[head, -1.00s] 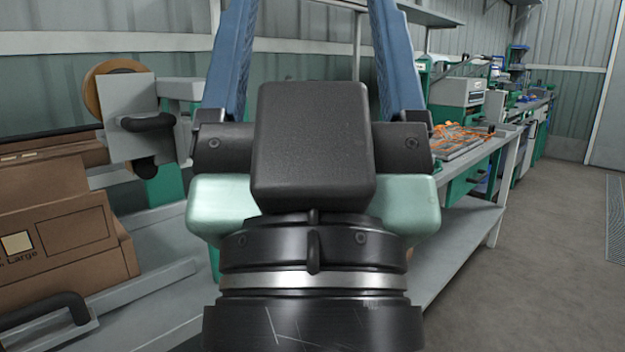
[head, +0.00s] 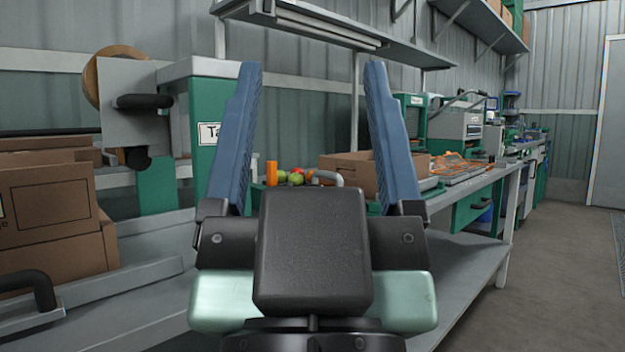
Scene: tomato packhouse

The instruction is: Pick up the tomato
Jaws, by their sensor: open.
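My gripper (head: 311,72) is open, with its two blue fingers spread wide and pointing up and away, and nothing between them. Beyond the fingers, on the bench, a small group of produce shows low in the gap. Green tomatoes (head: 296,178) lie beside red-orange ones (head: 309,175). They are small and far off, well beyond the gripper, and partly hidden by my gripper's body. I cannot tell which single tomato is meant.
An open cardboard box (head: 347,169) stands on the bench right of the produce. An orange cylinder (head: 271,173) is left of it. A green machine post (head: 210,120) and stacked cartons (head: 48,205) are at left. The floor (head: 560,270) at right is clear.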

